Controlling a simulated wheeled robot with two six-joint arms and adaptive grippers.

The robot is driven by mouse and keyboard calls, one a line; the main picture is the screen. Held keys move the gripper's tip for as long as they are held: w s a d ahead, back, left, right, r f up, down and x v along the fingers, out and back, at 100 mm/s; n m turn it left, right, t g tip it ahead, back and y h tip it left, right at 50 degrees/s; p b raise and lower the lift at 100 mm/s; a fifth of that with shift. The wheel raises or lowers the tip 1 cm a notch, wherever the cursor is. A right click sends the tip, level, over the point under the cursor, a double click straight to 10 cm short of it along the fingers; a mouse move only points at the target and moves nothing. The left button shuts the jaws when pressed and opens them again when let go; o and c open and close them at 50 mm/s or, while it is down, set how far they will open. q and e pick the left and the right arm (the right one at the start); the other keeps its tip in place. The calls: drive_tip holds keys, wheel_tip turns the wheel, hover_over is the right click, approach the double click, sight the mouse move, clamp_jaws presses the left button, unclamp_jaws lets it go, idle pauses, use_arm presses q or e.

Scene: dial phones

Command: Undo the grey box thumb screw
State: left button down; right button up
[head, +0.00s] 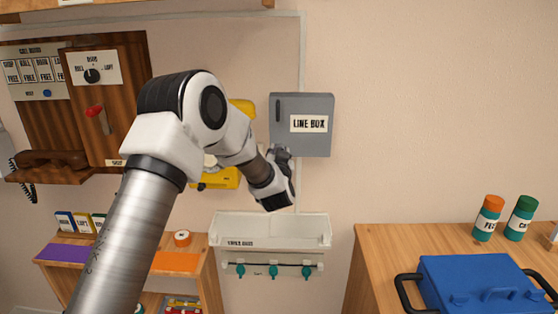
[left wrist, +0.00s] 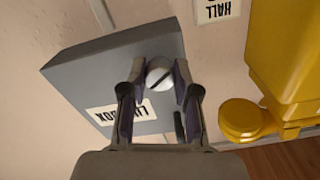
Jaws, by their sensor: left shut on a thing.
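The grey box (head: 302,140) labelled LINE BOX hangs on the wall right of centre in the head view. It also shows, turned over, in the left wrist view (left wrist: 80,75). The thumb screw (left wrist: 159,74) is a round, pale, slotted head at the edge of the box. My left gripper (left wrist: 159,88) has its two fingers on either side of the screw head and is shut on it. In the head view my left gripper (head: 281,158) is at the lower left corner of the box and hides the screw. My right gripper does not show.
A yellow wall phone (left wrist: 290,60) is close beside the box, partly behind my left arm in the head view. Below is a white tray (head: 270,231) with teal knobs. A blue case (head: 475,285) and two bottles stand on the right-hand wooden top.

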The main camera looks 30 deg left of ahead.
use_arm(q)
drive_tip(key=shift+d+f+n+b, duration=0.1)
drive_tip(key=shift+n+b, duration=4.5)
drive_tip(key=shift+n, duration=1.2)
drive_tip(key=c, duration=0.9)
unclamp_jaws()
drive_tip(key=shift+w, duration=0.1)
drive_tip(key=shift+o, duration=0.2)
drive_tip(key=v, duration=1.2)
